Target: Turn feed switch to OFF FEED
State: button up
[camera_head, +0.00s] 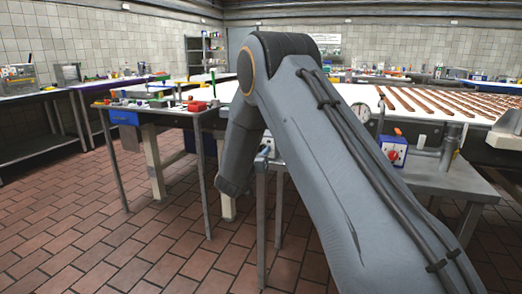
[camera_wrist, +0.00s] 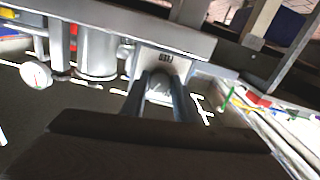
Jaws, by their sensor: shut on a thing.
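The feed switch (camera_wrist: 160,84) appears in the wrist view as a pale knob below a light grey plate (camera_wrist: 178,64) with small dark lettering that I cannot read. My gripper (camera_wrist: 160,90) has its two dark fingers on either side of the knob and is shut on it. The fingers hide part of the knob, so its exact setting is unclear. In the head view my arm covers the gripper. A small pale box edge (camera_head: 268,147) shows beside my arm there; I cannot tell whether it is the switch.
A blue and white box with a red knob (camera_head: 393,151) stands on the metal table (camera_head: 455,180) at right. A round gauge (camera_wrist: 36,75) and a metal cylinder (camera_wrist: 97,52) are left of the switch. A conveyor (camera_head: 425,108) with brown bars lies behind. Tiled floor (camera_head: 150,220) is clear at left.

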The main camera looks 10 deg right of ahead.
jog(key=n+p, duration=0.4)
jog(key=n, duration=0.2)
jog(key=shift+r, duration=0.1)
jog(key=n+p, duration=0.2)
jog(key=n, duration=0.4)
dwell(0.4)
jog(key=o, duration=1.1)
jog(key=shift+c, duration=0.2)
jog(key=v, duration=0.8)
